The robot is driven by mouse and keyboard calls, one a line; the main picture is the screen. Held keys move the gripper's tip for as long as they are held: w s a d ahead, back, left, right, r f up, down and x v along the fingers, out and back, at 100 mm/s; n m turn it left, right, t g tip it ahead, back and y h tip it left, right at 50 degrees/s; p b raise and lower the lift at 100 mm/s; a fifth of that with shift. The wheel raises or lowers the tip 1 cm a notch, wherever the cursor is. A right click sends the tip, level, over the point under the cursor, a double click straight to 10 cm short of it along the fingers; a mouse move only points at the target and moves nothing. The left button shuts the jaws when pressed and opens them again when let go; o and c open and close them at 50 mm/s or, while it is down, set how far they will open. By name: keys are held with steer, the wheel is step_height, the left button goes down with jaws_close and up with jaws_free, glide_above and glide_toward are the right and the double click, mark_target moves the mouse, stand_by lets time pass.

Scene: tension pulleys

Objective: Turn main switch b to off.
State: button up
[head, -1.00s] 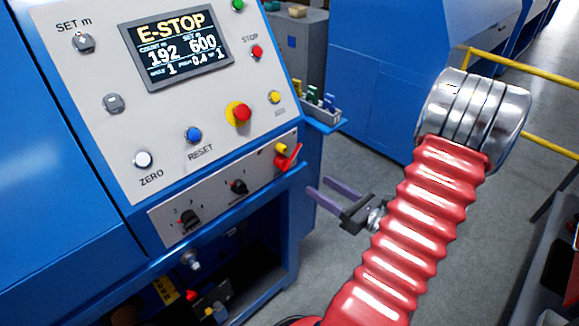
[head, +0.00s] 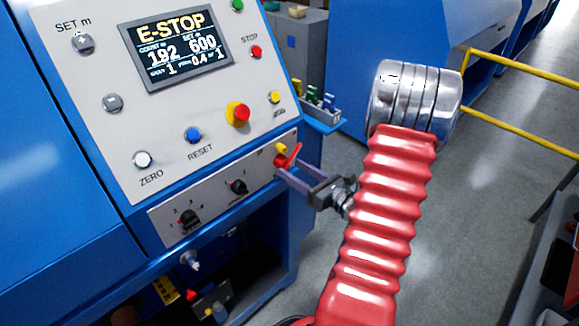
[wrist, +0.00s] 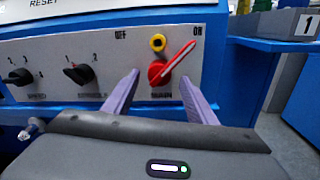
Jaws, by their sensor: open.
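The main switch is a red rotary handle (wrist: 160,72) on a grey panel below a yellow round part. In the wrist view its lever points up and right, toward the ON mark (wrist: 197,31); the OFF mark (wrist: 121,35) is at upper left. In the head view the switch (head: 287,158) sits at the panel's right end. My gripper (wrist: 160,92) is open, its two purple fingers on either side of the switch, left finger left of the knob and right finger below the lever's right side. In the head view my gripper (head: 282,170) is at the switch; contact cannot be told.
Two black selector knobs, one (wrist: 79,73) nearer and one (wrist: 19,77) farther left, share the panel. A red and yellow emergency stop button (head: 238,114) sits above. A blue side shelf (wrist: 270,43) with a grey bin stands at right. The display (head: 176,46) reads E-STOP.

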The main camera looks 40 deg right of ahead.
steer(key=shift+w+a, duration=0.15)
steer(key=shift+w, duration=1.25)
steer(key=shift+c, duration=0.6)
jaws_close()
